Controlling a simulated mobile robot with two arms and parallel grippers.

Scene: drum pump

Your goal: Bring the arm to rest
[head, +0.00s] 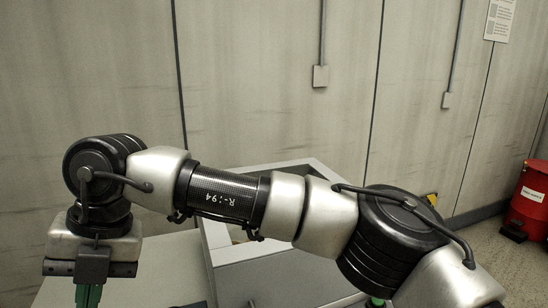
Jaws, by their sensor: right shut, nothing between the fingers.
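My right arm (228,196) comes in from the lower right and reaches across the picture to the left, bent at the elbow. Its wrist hangs down at the far left. My right gripper (88,296) points down there, with green fingers shut and nothing seen between them. The fingertips are cut off by the bottom edge of the picture. My left gripper is not in view.
A pale table top (165,268) lies below the gripper. A grey box-like unit with a light frame (213,238) stands behind and below my arm, partly hidden by it. A panelled wall (270,110) closes the back.

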